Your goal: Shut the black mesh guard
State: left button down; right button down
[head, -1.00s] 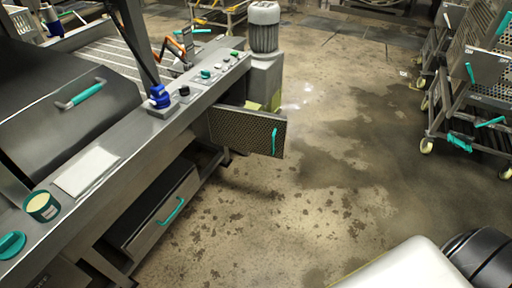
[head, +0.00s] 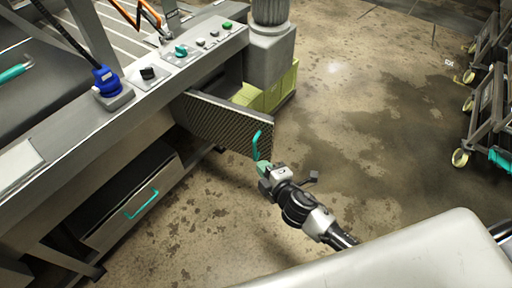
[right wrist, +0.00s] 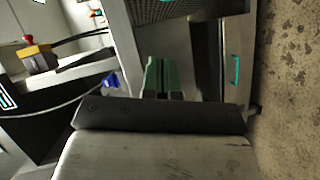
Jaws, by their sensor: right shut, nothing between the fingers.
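The black mesh guard (head: 222,122) stands swung open, sticking out from the side of the steel machine below its control panel. Its teal handle (head: 256,145) is near the free edge. My right gripper (head: 263,169) is shut and empty, with its green fingertips right at the lower end of the handle; I cannot tell whether they touch. In the right wrist view the shut fingers (right wrist: 162,78) point towards the machine, and part of the mesh (right wrist: 165,9) shows at the top. My left gripper is not in view.
A drawer (head: 128,212) with a teal handle is below the guard, left. Yellow-green boxes (head: 272,92) stand behind the guard under a grey motor column (head: 270,45). Wheeled racks (head: 485,120) stand at the right. The wet floor between is clear.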

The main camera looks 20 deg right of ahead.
aim_at(255, 149)
jog(key=x, duration=0.3)
jog(key=d+x, duration=0.1)
jog(key=x, duration=0.2)
jog(key=d+b+x, duration=0.1)
jog(key=x, duration=0.2)
jog(key=shift+w+f, duration=0.2)
jog(key=shift+f, duration=0.15)
jog(key=shift+w+d+f, duration=0.15)
jog(key=shift+w+d, duration=0.15)
jog(key=shift+w, duration=0.15)
